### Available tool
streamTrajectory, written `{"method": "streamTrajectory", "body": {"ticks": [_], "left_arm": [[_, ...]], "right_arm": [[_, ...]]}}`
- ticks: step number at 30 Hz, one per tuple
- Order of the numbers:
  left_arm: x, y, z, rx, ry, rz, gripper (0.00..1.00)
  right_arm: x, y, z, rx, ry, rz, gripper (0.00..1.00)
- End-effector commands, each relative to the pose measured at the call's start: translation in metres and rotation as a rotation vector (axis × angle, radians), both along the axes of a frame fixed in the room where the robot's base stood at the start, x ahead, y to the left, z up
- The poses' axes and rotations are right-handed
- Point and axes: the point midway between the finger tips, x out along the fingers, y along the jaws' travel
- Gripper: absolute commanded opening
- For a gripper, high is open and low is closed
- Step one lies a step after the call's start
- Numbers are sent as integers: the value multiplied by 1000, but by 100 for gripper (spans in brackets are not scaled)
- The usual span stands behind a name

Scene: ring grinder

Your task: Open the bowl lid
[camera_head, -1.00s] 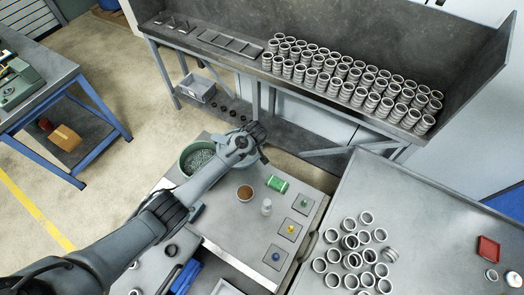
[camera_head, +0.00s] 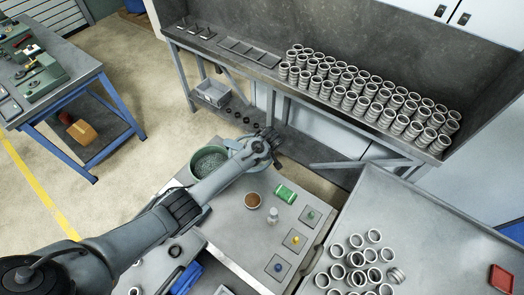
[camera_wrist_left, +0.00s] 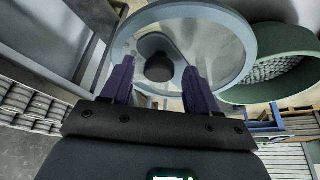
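The green bowl (camera_head: 193,176) stands at the back left of the small table, with small grey pieces visible inside; it also shows at the right of the left wrist view (camera_wrist_left: 285,93). The round, see-through lid with a pale rim (camera_wrist_left: 240,50) is off the bowl opening, to its right in the head view, mostly hidden under my gripper. My left gripper (camera_head: 268,148) is over the lid. In the left wrist view its two fingers (camera_wrist_left: 160,72) stand apart on either side of the dark lid knob (camera_wrist_left: 159,67), with gaps showing. My right gripper is not in view.
On the small table are a brown-filled cup (camera_head: 252,201), a green cylinder (camera_head: 286,193), a clear bottle (camera_head: 272,216) and three square plates with coloured knobs (camera_head: 295,240). A bench with many stacked rings (camera_head: 370,95) stands behind. Loose rings lie on the right table (camera_head: 357,260).

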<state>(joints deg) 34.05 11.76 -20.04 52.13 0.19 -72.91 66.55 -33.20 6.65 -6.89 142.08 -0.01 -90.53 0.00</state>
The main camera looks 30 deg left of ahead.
Motion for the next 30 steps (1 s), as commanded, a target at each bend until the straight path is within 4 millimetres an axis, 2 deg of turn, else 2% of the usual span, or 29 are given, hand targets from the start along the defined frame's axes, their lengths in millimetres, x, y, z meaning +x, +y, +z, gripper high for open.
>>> {"method": "streamTrajectory", "body": {"ticks": [7,11,24,30], "left_arm": [[0,-1,3,0,-1,-1,60],[-1,-4,11,1,-3,-1,60],[-17,-24,72,0,-3,-1,60],[-22,-31,93,1,-3,-1,60]], "right_arm": [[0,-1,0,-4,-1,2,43],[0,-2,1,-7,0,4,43],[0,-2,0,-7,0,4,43],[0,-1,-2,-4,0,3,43]]}}
